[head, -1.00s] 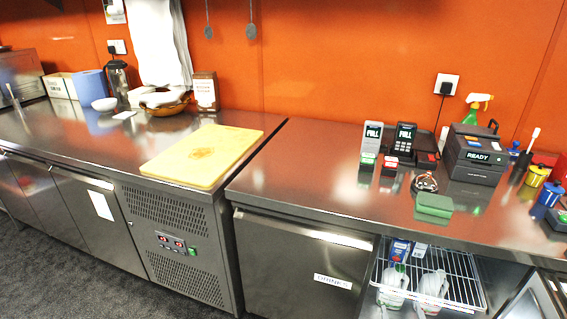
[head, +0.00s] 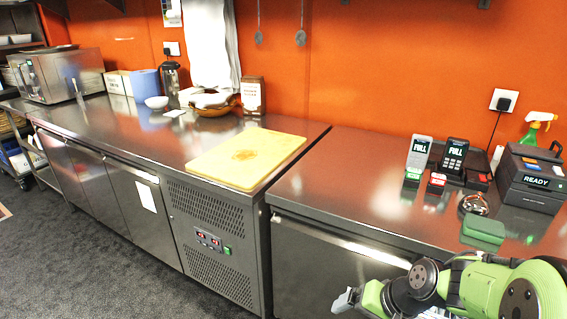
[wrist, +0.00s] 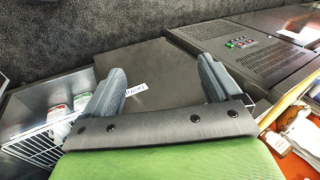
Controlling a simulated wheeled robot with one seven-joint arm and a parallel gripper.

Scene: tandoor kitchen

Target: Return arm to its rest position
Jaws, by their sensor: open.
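My gripper (wrist: 160,88) shows in the wrist view with its two grey fingers spread apart and nothing between them. In the head view my green and black arm comes in at the lower right, and my gripper (head: 345,300) is at its left end, in front of the right-hand counter's steel front (head: 310,265). The gripper is clear of the worktop objects. In the wrist view the fingers lie over the view of a dark cabinet front with a small white label (wrist: 136,90).
A yellow cutting board (head: 247,158) lies on the left counter. Card terminals (head: 452,155), a green box (head: 483,229) and a printer marked READY (head: 530,180) stand on the right counter. A wire basket (wrist: 35,145) juts out beside the cabinet. Open floor (head: 110,270) lies at lower left.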

